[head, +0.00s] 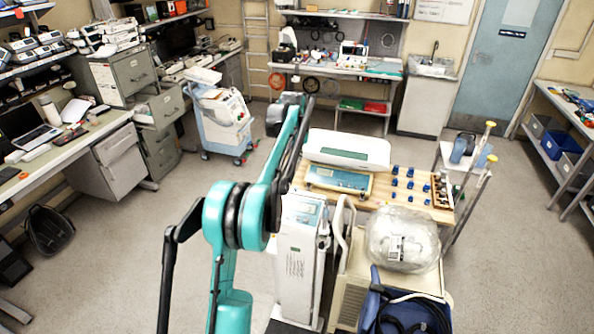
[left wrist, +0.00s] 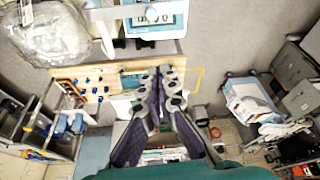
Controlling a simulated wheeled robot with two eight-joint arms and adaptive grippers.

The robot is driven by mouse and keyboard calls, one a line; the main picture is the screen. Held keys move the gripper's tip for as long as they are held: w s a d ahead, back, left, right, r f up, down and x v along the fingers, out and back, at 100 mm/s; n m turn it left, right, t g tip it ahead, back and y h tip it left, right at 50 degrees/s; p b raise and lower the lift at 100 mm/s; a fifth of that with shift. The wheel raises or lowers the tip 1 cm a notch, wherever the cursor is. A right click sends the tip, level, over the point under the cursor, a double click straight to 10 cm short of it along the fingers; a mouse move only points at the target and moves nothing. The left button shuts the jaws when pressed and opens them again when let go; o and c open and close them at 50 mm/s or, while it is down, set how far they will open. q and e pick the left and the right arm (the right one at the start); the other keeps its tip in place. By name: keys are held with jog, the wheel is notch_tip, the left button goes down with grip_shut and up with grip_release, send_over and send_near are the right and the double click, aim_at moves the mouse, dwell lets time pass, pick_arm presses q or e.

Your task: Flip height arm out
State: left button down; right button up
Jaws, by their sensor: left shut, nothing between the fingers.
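I cannot pick out a height arm for certain in either view. A tall white unit with a small panel (head: 300,255) stands on the floor just right of my teal arm in the head view. In the left wrist view, a white device with a digital display (left wrist: 155,20) is at the top. My left gripper (left wrist: 160,85) is shut and empty, its dark fingertips together, apart from the display in the picture. My right gripper is not in view.
A wooden-topped table (head: 380,205) bears a white device (head: 345,148), a teal-based device (head: 338,180) and several small blue pieces. A clear wrapped bundle (head: 402,240) is in front. A white-blue cart (head: 222,120) stands left. Open floor lies on both sides.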

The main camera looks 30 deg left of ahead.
pick_arm(q)
notch_tip(320, 180, down, 10)
jog(key=p, duration=0.1)
jog(key=shift+s+d+p, duration=0.15)
jog(key=shift+s+p, duration=0.1)
jog(key=shift+p, duration=0.05)
dwell(0.3)
jog(key=shift+s+r, duration=0.1)
jog(key=shift+s, duration=0.1)
